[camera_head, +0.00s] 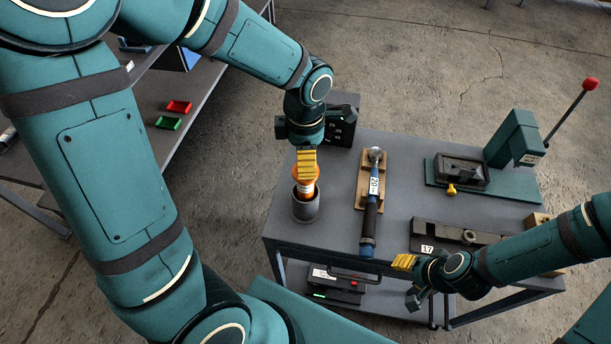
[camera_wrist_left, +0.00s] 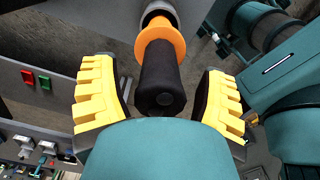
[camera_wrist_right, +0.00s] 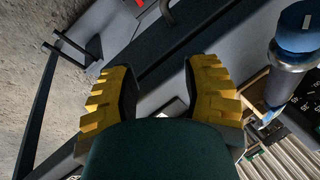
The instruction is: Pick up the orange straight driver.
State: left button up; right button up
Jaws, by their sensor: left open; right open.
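The orange straight driver (camera_head: 307,186) stands in a grey cylindrical holder (camera_head: 305,209) at the left front of the cart top. In the left wrist view its black handle (camera_wrist_left: 162,82) and orange collar (camera_wrist_left: 160,42) show; its lower end is hidden in the holder. My left gripper (camera_head: 307,163) is over it, open, with yellow fingers on either side of the black handle and visible gaps on both sides. My right gripper (camera_head: 404,262) is open and empty near the cart's front edge, below the blue wrench.
A blue wrench (camera_head: 371,205) marked 20 lies on a wooden rest to the right of the driver. A black box (camera_head: 341,127) stands behind it. A green press (camera_head: 514,140) with a red-knobbed lever and a dark tray (camera_head: 455,237) marked 17 are further right.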

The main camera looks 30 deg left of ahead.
pick_arm(q)
grip_shut()
jog(key=shift+r, duration=0.2)
notch_tip(320, 180, up, 21)
jog(key=p, duration=0.4)
dwell(0.8)
jog(key=shift+f, duration=0.15)
